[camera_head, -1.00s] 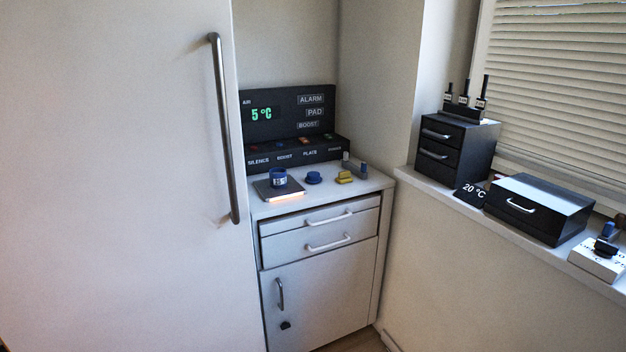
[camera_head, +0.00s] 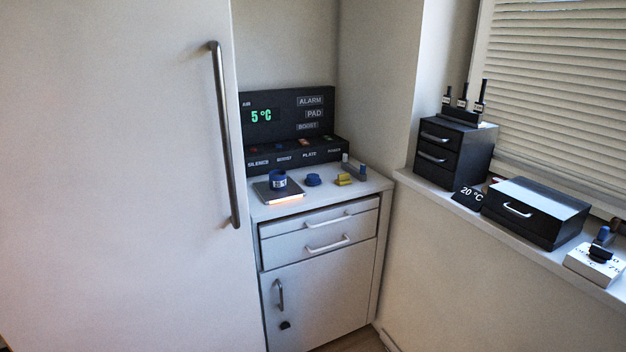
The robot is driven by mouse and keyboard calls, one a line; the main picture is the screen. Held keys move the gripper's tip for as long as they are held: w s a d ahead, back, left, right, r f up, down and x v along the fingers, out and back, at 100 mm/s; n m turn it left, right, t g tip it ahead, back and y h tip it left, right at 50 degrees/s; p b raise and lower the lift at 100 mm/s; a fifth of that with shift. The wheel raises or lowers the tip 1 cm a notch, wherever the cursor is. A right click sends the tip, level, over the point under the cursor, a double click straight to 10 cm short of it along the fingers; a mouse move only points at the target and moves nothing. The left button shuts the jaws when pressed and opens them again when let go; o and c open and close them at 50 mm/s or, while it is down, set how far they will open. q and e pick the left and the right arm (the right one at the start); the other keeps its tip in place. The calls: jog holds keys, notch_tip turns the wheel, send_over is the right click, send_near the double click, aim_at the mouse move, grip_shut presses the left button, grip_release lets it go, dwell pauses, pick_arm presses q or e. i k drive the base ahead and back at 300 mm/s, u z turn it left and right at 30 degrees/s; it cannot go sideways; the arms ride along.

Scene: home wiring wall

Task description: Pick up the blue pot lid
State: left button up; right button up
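A small blue lid-like piece with a raised knob (camera_head: 313,180) lies on the white cabinet top, right of a dark square plate (camera_head: 266,197). A blue pot (camera_head: 278,180) with a white label stands on that plate, whose front edge glows orange. I cannot tell whether the pot is open on top. Neither of my grippers shows in the head view.
A yellow block (camera_head: 344,180) and a grey item with a blue part (camera_head: 355,170) sit right of the blue piece. A black control panel (camera_head: 290,152) stands behind. A tall white door with a long handle (camera_head: 224,130) fills the left. Black drawer boxes (camera_head: 452,150) stand on the right sill.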

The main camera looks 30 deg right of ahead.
aim_at(312, 179)
jog(key=k, duration=1.2)
jog(key=z, duration=0.75)
jog(key=i, duration=0.45)
jog(key=z, duration=0.65)
jog(key=i, duration=1.05)
jog(key=u, duration=0.8)
jog(key=i, duration=0.75)
jog(key=u, duration=0.95)
